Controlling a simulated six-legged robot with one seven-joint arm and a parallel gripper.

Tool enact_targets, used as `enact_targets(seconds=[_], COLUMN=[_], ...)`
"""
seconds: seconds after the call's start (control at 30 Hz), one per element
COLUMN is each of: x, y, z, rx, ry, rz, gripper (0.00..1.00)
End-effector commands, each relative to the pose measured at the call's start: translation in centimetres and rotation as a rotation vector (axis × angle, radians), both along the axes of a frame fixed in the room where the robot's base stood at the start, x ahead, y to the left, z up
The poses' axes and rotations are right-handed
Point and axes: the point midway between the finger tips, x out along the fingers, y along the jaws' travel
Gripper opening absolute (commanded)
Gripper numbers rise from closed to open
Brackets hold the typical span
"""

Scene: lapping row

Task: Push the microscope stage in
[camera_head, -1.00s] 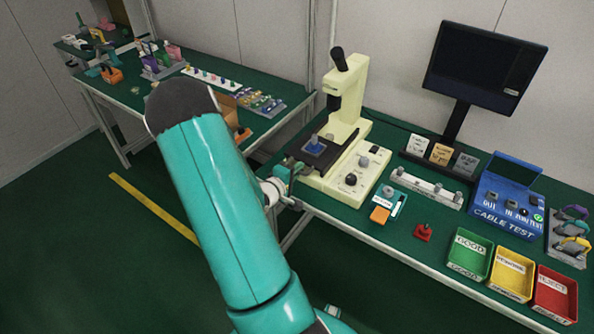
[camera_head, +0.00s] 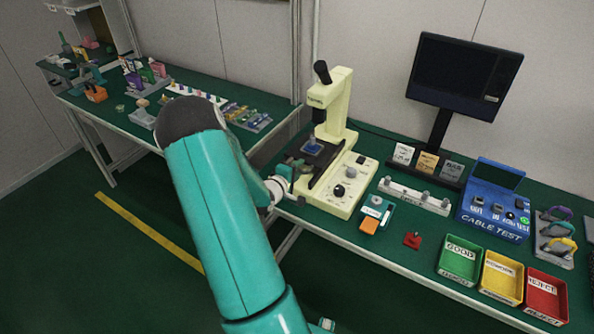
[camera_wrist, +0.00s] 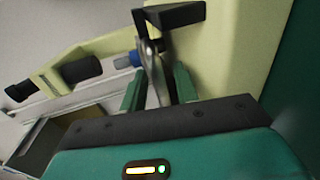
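The cream microscope (camera_head: 338,105) stands on the green bench in the head view. Its dark stage (camera_head: 328,165) lies under the microscope head with a blue piece (camera_head: 312,145) on it. My gripper (camera_head: 286,183) is at the stage's near left side, small and partly hidden by my arm. In the wrist view, my two green fingers (camera_wrist: 158,88) stand apart on either side of a grey metal part (camera_wrist: 153,70). I cannot tell whether they grip it. A black bracket-shaped part (camera_wrist: 170,15) and a blue part (camera_wrist: 124,61) show just beyond the fingers.
Right of the microscope are a small teal-and-orange box (camera_head: 374,214), a red part (camera_head: 412,240), a grey fixture rail (camera_head: 415,197), a monitor (camera_head: 465,75) and the blue cable tester (camera_head: 495,205). Green, yellow and red bins line the front edge. Another bench (camera_head: 110,115) is at left.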

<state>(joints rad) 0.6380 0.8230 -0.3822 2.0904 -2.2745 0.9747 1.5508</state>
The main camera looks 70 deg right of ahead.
Motion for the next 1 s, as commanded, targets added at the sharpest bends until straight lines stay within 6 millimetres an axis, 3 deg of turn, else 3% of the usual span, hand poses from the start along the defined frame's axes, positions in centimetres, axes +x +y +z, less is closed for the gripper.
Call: enact_targets(seconds=[0.23, 0.37, 0.8, 1.0], x=[0.0, 0.3, 1.8, 2.1], y=[0.2, 1.3, 10.2, 12.8], z=[0.1, 0.3, 2.3, 2.9], rx=[0.000, 0.000, 0.001, 0.000], ry=[0.000, -0.001, -0.001, -0.001], rz=[0.000, 0.002, 0.004, 0.001], gripper=[0.30, 0.30, 0.30, 0.30])
